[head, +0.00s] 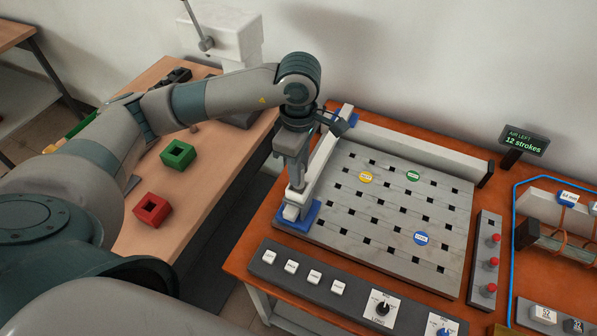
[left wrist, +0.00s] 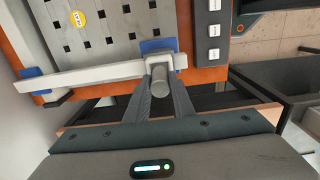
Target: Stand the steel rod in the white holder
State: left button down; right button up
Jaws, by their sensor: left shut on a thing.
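My left gripper (head: 294,190) points down at the near end of a white bar (head: 322,160) along the left edge of the grey slotted board. In the left wrist view its fingers (left wrist: 160,92) are closed on a short grey cylinder (left wrist: 160,82), a knob or handle at a white block (left wrist: 157,64) on the bar. Blue pads (head: 298,218) sit at the bar's ends. I cannot pick out a separate steel rod or a white holder for it in either view. My right gripper is not in view.
The slotted board (head: 400,205) carries yellow, green and blue discs. White buttons (head: 315,277) line its front. A red block (head: 151,209) and a green block (head: 178,155), each with a square hole, stand on the left wooden bench. A dark gap separates bench and orange table.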

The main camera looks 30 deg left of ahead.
pick_arm(q)
notch_tip(320, 180, down, 2)
jog(key=shift+f+p, duration=0.15)
jog(key=shift+p, duration=0.35)
jog(key=shift+f, duration=0.1)
jog(key=shift+f+b, duration=0.3)
jog(key=shift+b, duration=0.3)
jog(key=shift+s+f+b, duration=0.25)
jog(key=shift+f+b, duration=0.05)
jog(key=shift+b, duration=0.15)
